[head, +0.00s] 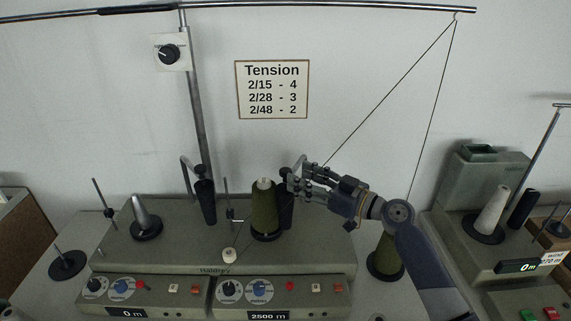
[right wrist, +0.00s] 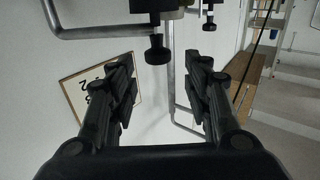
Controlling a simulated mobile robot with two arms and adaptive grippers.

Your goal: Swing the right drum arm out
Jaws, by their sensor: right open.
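The winder (head: 200,272) has two black drums with bent metal arms. The left drum (head: 206,202) and its bent arm (head: 186,172) show clearly. The right drum (head: 286,212) is partly hidden behind an olive yarn cone (head: 264,208), and its arm is mostly covered by my right gripper (head: 296,183). That gripper is beside the top of the right drum, coming from the right. In the right wrist view my gripper (right wrist: 160,80) is open with nothing clamped. A bent metal rod (right wrist: 95,32) and black knobs (right wrist: 157,50) lie beyond the fingers; contact cannot be told. My left gripper is not in view.
An upright post (head: 196,110) carries a long overhead rail (head: 330,8), with thread running down from its right end. Another olive cone (head: 386,257) stands under my right forearm. A second machine (head: 480,185) is at the right. A Tension sign (head: 272,90) hangs on the wall.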

